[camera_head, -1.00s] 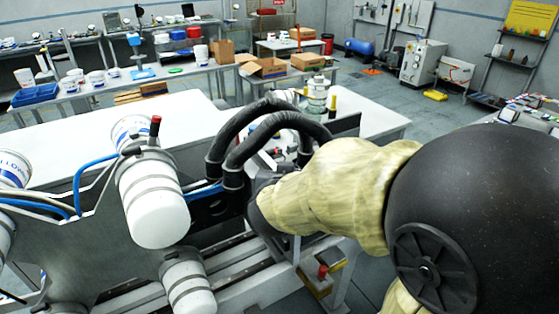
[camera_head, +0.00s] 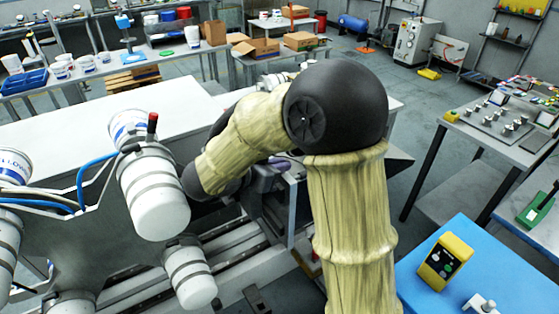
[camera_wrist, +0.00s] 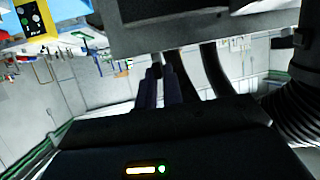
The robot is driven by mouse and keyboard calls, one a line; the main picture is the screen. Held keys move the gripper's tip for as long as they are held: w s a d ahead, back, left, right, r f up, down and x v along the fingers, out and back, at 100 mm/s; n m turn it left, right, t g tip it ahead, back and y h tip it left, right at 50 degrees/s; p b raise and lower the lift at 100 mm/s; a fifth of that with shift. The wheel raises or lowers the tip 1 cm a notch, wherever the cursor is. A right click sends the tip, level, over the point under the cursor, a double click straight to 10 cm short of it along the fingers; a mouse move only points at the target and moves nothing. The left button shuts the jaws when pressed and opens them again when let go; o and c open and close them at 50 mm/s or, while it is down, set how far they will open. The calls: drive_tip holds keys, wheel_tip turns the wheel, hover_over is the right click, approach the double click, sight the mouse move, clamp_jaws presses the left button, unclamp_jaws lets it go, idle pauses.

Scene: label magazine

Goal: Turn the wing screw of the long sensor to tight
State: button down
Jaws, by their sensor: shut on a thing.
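In the wrist view my gripper (camera_wrist: 163,88) shows as two dark, slim fingers close together. They are shut on a small dark part at their tips, which I take to be the wing screw (camera_wrist: 156,66); its wings and turn angle are too dark and small to make out. The tips are close to the edge of a grey plate (camera_wrist: 215,36). I cannot make out the long sensor for certain in either view. In the head view my forearm reaches down left behind white cylinders, and my gripper is hidden there.
White cylinders (camera_head: 158,195) with grey bands and a blue hose (camera_head: 90,168) stand left of my arm. A white table (camera_head: 110,140) lies behind. A blue-topped table (camera_head: 500,255) with a yellow box (camera_head: 445,262) is at right. Dark hoses (camera_wrist: 213,75) hang near my fingers.

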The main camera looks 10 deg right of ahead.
drive_tip(key=shift+w+m+g+h, duration=0.1)
drive_tip(key=shift+m+g+h, duration=0.2)
drive_tip(key=shift+m+g, duration=0.2)
drive_tip(key=c, duration=1.5)
unclamp_jaws()
drive_tip(key=shift+d, duration=0.15)
drive_tip(key=shift+c, duration=0.2)
drive_tip(key=b+v, duration=0.1)
drive_tip(key=v, duration=0.6)
drive_tip(key=shift+a+r, duration=0.15)
drive_tip(key=shift+a, duration=0.1)
